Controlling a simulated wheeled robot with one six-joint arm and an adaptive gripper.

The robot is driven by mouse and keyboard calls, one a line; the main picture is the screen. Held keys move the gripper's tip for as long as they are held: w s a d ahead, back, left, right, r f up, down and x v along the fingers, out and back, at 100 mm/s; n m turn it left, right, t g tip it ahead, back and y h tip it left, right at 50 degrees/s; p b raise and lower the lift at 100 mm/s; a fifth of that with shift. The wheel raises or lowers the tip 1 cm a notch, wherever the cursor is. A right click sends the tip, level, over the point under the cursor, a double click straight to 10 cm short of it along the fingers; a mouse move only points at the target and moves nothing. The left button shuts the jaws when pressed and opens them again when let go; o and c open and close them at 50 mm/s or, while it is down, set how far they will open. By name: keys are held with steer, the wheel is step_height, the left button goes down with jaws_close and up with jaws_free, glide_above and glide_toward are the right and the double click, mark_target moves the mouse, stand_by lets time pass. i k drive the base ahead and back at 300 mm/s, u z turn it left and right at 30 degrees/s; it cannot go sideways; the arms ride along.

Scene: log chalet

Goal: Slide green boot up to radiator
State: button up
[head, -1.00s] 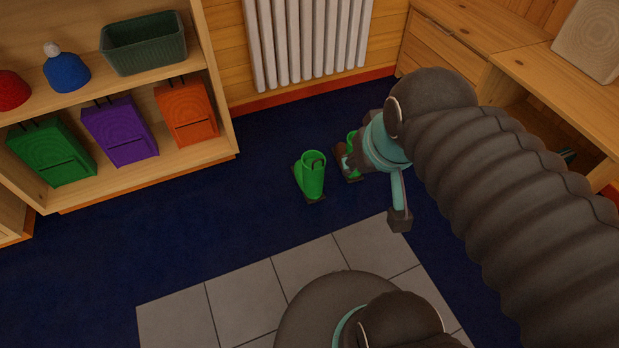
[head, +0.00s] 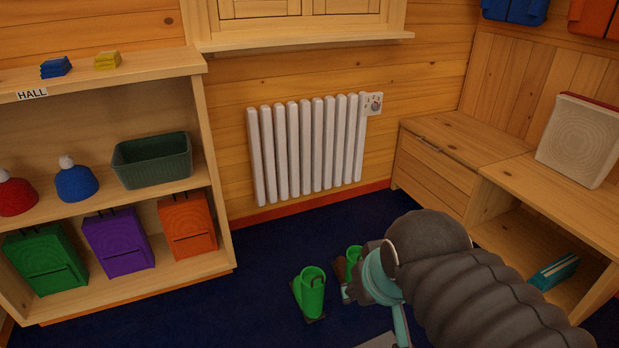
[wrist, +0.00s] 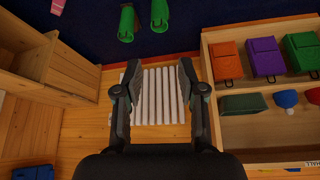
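Two green boots stand upright on the dark blue floor in the head view. The left boot (head: 312,292) is in full view, and it shows at the top of the wrist view (wrist: 159,15). The other boot (head: 353,258) is partly hidden behind my gripper (head: 372,308); it also shows in the wrist view (wrist: 127,22). The white radiator (head: 308,150) is on the back wall, with bare floor between it and the boots. In the wrist view my gripper (wrist: 158,68) has its fingers spread, with nothing between them; the radiator (wrist: 158,100) shows beyond.
A wooden shelf (head: 200,120) with bags, hats and a green basket (head: 152,160) stands left of the radiator. A wooden drawer bench (head: 437,168) is on the right. Free blue floor lies between them. A grey tile edge shows at the bottom.

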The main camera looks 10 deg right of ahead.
mark_target(308, 289)
steer(key=u, duration=0.45)
steer(key=k, duration=1.05)
steer(key=u, duration=1.5)
steer(key=i, duration=0.9)
steer(key=z, duration=0.9)
steer(key=i, duration=0.65)
steer(key=z, duration=0.8)
